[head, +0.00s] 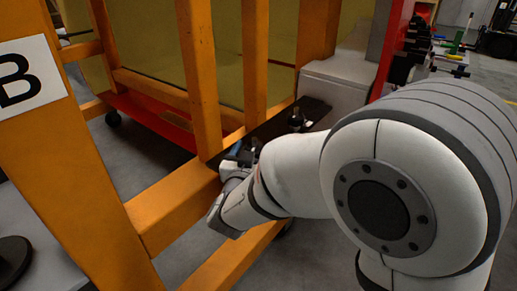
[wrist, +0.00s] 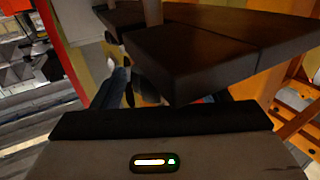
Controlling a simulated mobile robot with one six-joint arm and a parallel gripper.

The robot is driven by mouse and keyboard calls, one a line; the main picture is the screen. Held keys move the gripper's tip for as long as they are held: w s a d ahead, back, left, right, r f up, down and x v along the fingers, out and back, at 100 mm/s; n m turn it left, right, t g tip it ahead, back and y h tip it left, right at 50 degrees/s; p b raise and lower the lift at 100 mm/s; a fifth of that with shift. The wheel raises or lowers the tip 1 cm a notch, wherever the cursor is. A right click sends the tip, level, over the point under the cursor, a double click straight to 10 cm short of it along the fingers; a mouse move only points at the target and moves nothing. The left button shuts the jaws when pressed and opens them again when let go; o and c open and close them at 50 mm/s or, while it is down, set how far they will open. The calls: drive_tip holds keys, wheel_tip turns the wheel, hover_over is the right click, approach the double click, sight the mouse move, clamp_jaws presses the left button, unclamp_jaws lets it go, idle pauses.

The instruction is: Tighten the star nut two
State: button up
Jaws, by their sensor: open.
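No star nut can be made out clearly, and none can be told as number two. A small dark knob-like part (head: 297,119) stands on a dark plate (head: 312,108) beyond my gripper in the head view; it may be a star nut. My gripper (head: 238,151) is open beside the orange frame, short of that part. In the wrist view, a thick dark plate (wrist: 190,65) fills the space ahead of my gripper and covers much of its fingers. A greyish post (wrist: 152,13) rises from the plate. Nothing is seen held.
An orange frame (head: 200,75) with upright and slanted beams stands close along my gripper's left. A white sign with a B (head: 25,78) is on it. A grey block (head: 338,80) and a red post (head: 390,45) stand behind. A red wheeled base (head: 150,118) lies beyond the frame.

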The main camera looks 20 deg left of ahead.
drive_tip(key=shift+w, duration=0.1)
drive_tip(key=shift+c, duration=0.2)
drive_tip(key=c, duration=1)
drive_tip(key=shift+o, duration=0.2)
drive_tip(key=shift+a+r+m+h+p, duration=0.15)
drive_tip(key=shift+m+h+p, duration=0.25)
drive_tip(key=shift+m+h, duration=0.55)
drive_tip(key=shift+m+h+p, duration=0.3)
drive_tip(key=shift+m+h, duration=0.35)
drive_tip(key=shift+h, duration=0.9)
drive_tip(key=o, duration=1)
drive_tip(key=v, duration=0.7)
drive_tip(key=shift+s, duration=0.35)
